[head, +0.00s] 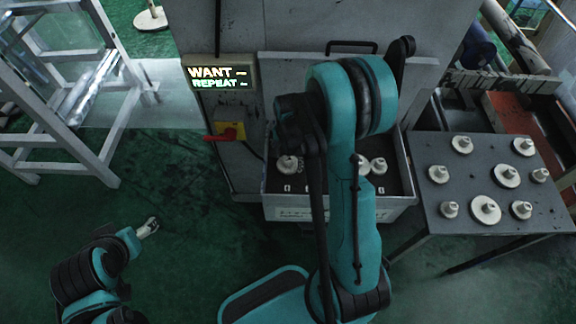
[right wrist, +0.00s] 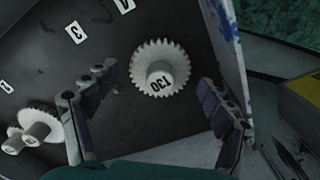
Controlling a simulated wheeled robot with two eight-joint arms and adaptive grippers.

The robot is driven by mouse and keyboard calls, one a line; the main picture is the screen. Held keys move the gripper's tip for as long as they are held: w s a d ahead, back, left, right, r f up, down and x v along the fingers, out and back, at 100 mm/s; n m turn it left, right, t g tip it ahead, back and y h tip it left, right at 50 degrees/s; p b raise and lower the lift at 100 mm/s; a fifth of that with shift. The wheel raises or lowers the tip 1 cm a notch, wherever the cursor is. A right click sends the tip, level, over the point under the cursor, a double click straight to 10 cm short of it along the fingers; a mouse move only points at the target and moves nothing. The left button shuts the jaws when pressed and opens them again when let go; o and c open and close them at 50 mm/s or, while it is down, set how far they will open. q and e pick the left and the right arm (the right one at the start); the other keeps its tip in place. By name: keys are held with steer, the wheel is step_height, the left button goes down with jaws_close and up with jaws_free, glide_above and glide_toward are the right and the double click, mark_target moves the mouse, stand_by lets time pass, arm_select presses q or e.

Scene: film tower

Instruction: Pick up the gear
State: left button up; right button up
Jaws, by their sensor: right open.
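A white toothed gear (right wrist: 160,68) with a round hub marked 130 lies on the dark floor of a tray in the right wrist view. My right gripper (right wrist: 158,88) is open, with one finger to each side of this gear and neither seen touching it. Two more white gears sit close together at the left edge of that view, one of them here (right wrist: 36,124). In the head view the tray (head: 285,201) holds white gears (head: 287,163), partly hidden by my right arm. My left gripper (head: 148,228) hangs over the green floor, away from the gears; its fingers are too small to judge.
A dark table (head: 465,217) at right carries several white gears (head: 486,209). A lit sign (head: 218,76) reads WANT and REPEAT, above a red-handled switch (head: 228,133). A grey metal frame (head: 110,150) stands at left. Number labels (right wrist: 75,32) mark the tray floor.

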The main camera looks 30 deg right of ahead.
steer(key=shift+f, duration=0.5)
steer(key=shift+r, duration=0.1)
steer(key=c, duration=1.3)
steer(key=shift+s, duration=0.15)
steer(key=c, duration=0.3)
steer(key=shift+a, duration=0.1)
steer(key=shift+c, duration=0.2)
